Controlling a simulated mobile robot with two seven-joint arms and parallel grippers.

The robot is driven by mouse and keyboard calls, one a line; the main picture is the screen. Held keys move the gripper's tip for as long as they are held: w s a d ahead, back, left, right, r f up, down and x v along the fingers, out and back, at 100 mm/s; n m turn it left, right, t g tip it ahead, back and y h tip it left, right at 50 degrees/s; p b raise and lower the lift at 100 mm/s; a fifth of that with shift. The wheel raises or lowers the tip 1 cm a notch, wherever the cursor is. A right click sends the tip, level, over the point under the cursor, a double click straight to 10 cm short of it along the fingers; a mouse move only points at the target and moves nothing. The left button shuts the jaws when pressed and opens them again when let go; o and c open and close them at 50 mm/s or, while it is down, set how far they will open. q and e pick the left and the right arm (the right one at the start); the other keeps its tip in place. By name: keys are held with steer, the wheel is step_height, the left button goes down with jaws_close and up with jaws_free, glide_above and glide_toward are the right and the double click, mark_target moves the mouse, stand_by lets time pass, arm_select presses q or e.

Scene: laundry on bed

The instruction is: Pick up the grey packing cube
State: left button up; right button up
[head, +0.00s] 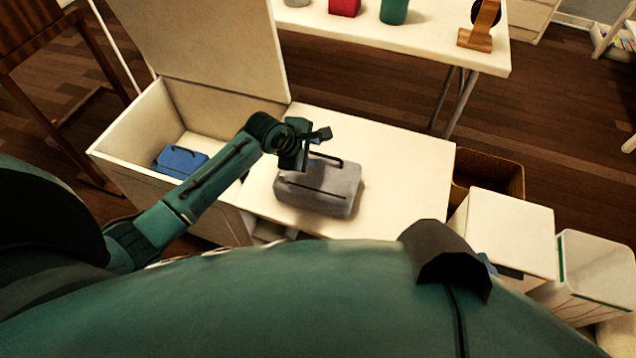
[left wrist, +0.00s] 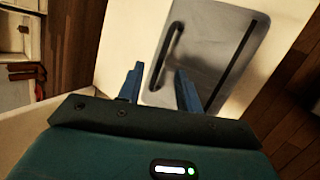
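The grey packing cube (head: 318,190) lies flat on a cream table top in the head view. It has a dark handle loop and a dark zip line on top. In the left wrist view the cube (left wrist: 215,45) fills the upper middle, with its handle between the finger lines. My left gripper (head: 322,146) is above the cube's far left part in the head view. In the left wrist view its two blue fingers (left wrist: 160,85) are apart, and I see nothing clamped between them. Whether they touch the handle is unclear. My right gripper is not seen.
An open cream chest (head: 125,150) with a raised lid stands left of the table top (head: 412,165), with a blue packing cube (head: 181,161) inside. A wicker basket (head: 490,170) and white bins (head: 595,270) stand at right. Another table (head: 400,38) holding objects is behind.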

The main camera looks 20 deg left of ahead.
arm_select(q)
steer(key=x, duration=0.2)
steer(key=shift+w+d+f+b, duration=0.1)
steer(key=shift+f+b, duration=0.15)
steer(key=shift+b, duration=0.05)
steer(key=shift+c, duration=0.5)
jaws_close()
stand_by(0.7)
